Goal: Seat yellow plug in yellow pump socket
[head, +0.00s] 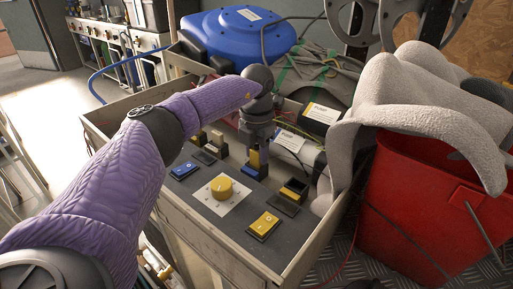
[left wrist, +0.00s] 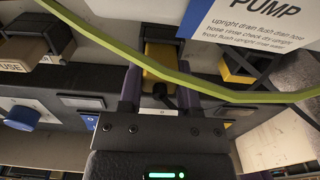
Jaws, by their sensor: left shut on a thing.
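My left gripper (head: 256,152) points down over the control panel and is shut on the yellow plug (head: 254,160). In the left wrist view the yellow and black plug (left wrist: 160,68) sits between the two fingers, with a dark cable at its near end. Just below the plug in the head view is a blue-edged dark socket (head: 250,173); I cannot tell whether they touch. The yellow-edged socket (head: 294,188) is to the right, apart from the plug, and looks empty. It also shows in the left wrist view (left wrist: 236,72). My right gripper is not in view.
The panel (head: 205,222) has a yellow knob (head: 222,187), a yellow switch (head: 264,224) and a blue switch (head: 184,170). A green-yellow cable (left wrist: 130,50) crosses the left wrist view. A red bucket (head: 415,215) with grey cloth stands right; a blue reel (head: 235,40) stands behind.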

